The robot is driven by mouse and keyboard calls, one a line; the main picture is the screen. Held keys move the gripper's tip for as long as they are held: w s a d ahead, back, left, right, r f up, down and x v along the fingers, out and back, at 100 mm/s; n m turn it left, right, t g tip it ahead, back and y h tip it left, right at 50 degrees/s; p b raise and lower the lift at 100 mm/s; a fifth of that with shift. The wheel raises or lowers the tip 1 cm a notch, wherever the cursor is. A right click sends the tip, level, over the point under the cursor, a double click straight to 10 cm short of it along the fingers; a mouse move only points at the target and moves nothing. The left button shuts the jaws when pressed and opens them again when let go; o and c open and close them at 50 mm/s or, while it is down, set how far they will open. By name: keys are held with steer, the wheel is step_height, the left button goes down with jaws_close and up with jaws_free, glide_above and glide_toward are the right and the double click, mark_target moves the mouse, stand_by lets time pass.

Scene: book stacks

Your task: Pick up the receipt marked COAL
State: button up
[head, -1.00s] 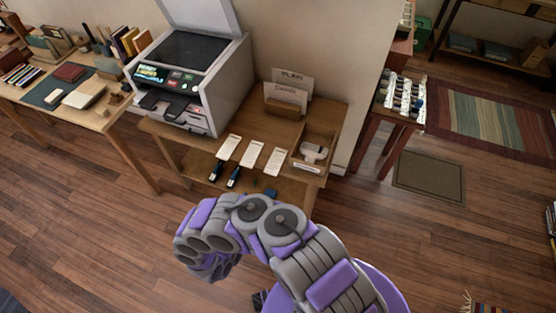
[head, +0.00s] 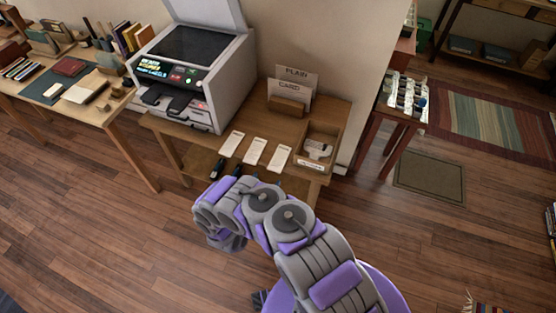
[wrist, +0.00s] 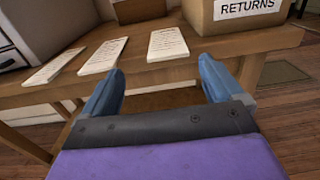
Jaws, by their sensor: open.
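Three white receipts lie in a row on the small wooden table: a left one (head: 232,143), a middle one (head: 254,151) and a right one (head: 278,158). Their print is too small to read, so I cannot tell which says COAL. In the wrist view the left receipt (wrist: 53,67), middle receipt (wrist: 104,56) and right receipt (wrist: 167,44) lie beyond the fingers. My gripper (wrist: 160,85) is open and empty at the table's front edge, its blue fingers apart, with the right receipt ahead of the gap. The head view mostly hides the fingers behind my arm.
A printer (head: 196,67) stands on the table left of the receipts. A wooden box (wrist: 231,13) labelled RETURNS is at the right. A card holder (head: 287,106) stands behind. The table's front edge (wrist: 200,71) lies close to my fingers.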

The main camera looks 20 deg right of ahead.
mark_target(277, 166)
steer(key=w+d, duration=0.1)
steer(key=w+d+b, duration=0.1)
steer(key=d, duration=0.1)
steer(key=w+d, duration=0.1)
steer(key=w, duration=0.1)
steer(key=shift+d+f+b, duration=0.3)
steer(key=shift+d+f, duration=0.05)
steer(key=shift+a, duration=0.5)
steer(key=shift+c, duration=1.1)
steer(key=shift+d, duration=0.4)
steer(key=c, duration=0.9)
steer(key=shift+a, duration=0.25)
